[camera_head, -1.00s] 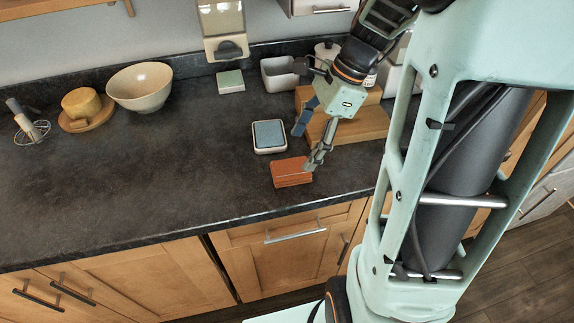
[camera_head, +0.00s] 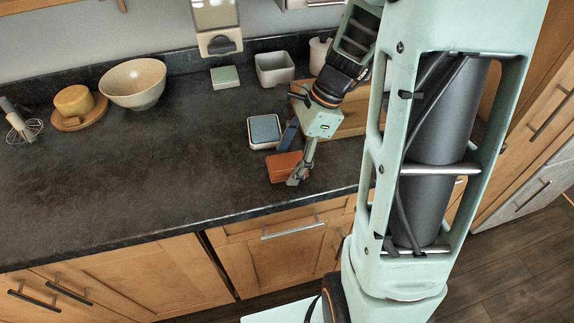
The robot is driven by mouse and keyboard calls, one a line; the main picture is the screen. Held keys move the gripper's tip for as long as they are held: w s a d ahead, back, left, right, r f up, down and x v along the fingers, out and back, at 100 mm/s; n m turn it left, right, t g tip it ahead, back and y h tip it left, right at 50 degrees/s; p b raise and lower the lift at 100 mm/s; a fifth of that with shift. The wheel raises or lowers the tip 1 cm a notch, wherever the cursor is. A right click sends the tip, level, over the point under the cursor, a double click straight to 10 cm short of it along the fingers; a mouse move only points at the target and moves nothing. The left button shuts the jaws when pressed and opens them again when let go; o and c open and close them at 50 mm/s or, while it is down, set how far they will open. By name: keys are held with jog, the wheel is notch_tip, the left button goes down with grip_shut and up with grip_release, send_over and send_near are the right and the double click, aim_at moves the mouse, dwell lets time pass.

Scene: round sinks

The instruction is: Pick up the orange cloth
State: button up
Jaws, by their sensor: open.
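The orange cloth (camera_head: 283,167) is a small folded stack lying flat on the dark countertop, close to its front edge. My gripper (camera_head: 289,160) is open, with one finger at the cloth's right end and the other finger behind it, near the grey-topped white box. The near finger covers part of the cloth's right side. I cannot tell whether a finger touches the cloth.
The white box with a grey top (camera_head: 264,131) stands just behind the cloth. A wooden board (camera_head: 350,118) lies beyond my gripper at the right. A cream bowl (camera_head: 133,84) stands at the back left. The counter (camera_head: 150,180) left of the cloth is clear.

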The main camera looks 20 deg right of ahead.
jog(key=shift+f, duration=0.25)
jog(key=shift+c, duration=0.5)
jog(key=c, duration=1)
